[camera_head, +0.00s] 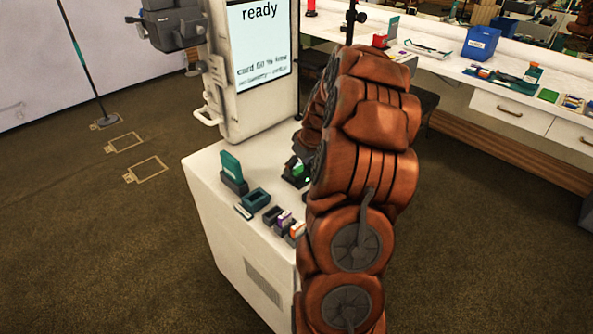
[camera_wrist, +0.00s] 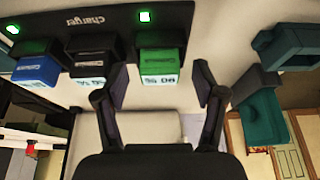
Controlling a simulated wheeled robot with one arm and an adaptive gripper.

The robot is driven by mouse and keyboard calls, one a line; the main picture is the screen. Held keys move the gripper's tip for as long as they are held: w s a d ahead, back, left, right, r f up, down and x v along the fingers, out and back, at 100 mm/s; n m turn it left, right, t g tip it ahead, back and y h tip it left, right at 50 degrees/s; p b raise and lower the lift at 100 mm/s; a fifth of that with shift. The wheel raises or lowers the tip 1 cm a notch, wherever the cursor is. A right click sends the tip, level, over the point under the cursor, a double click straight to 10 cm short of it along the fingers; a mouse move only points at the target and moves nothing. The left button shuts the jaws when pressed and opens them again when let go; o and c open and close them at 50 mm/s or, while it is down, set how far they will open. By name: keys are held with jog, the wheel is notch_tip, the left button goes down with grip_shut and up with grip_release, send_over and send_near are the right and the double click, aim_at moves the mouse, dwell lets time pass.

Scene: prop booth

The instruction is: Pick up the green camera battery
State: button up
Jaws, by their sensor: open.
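The green camera battery (camera_wrist: 160,66) sits in the slot of a dark charger (camera_wrist: 110,20) in the wrist view, beside a black battery (camera_wrist: 90,62) and a blue battery (camera_wrist: 37,68). My gripper (camera_wrist: 160,84) is open, its two dark fingers apart, one on either side of the green battery in the picture. I cannot tell whether they touch it. In the head view, a small green patch (camera_head: 298,169) shows beside my brown arm, which hides most of the charger and my gripper.
The white stand (camera_head: 215,185) also bears an upright teal block in a dark holder (camera_head: 232,172), a teal open box (camera_head: 256,199) and small dark, purple and orange items. A screen unit (camera_head: 262,45) rises behind. A long counter (camera_head: 445,62) stands at right. Floor at left is mostly clear.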

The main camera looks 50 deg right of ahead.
jog(key=c, duration=1.3)
jog(key=shift+o, duration=0.2)
